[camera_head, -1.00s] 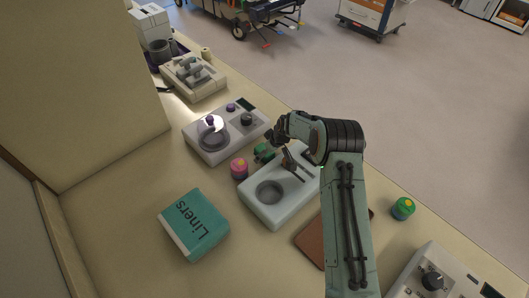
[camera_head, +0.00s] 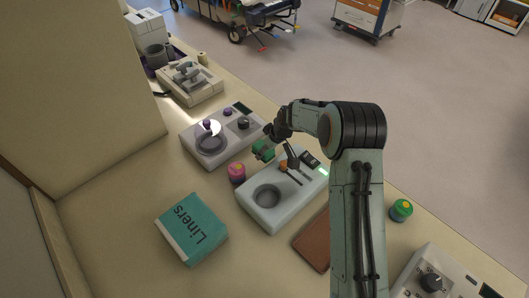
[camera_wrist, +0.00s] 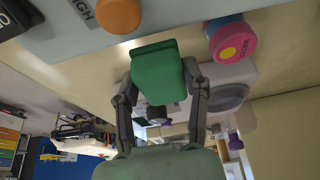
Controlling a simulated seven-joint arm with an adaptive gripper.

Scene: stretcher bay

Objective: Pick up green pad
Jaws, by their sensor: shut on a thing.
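The green pad (camera_head: 263,150) is a small green block in the head view, held off the counter between two white devices. It also shows large in the wrist view (camera_wrist: 160,72), clasped between the two fingers. My gripper (camera_wrist: 160,88) is shut on the pad, one finger along each side of it. In the head view my gripper (camera_head: 268,142) is partly hidden by its own wrist and reaches the pad from the upper right.
A white device with a round well (camera_head: 255,212) is in front and another white device (camera_head: 192,148) behind. A teal Liners box (camera_head: 192,229), a brown pad (camera_head: 314,241) and a green-lidded jar (camera_head: 401,210) lie around.

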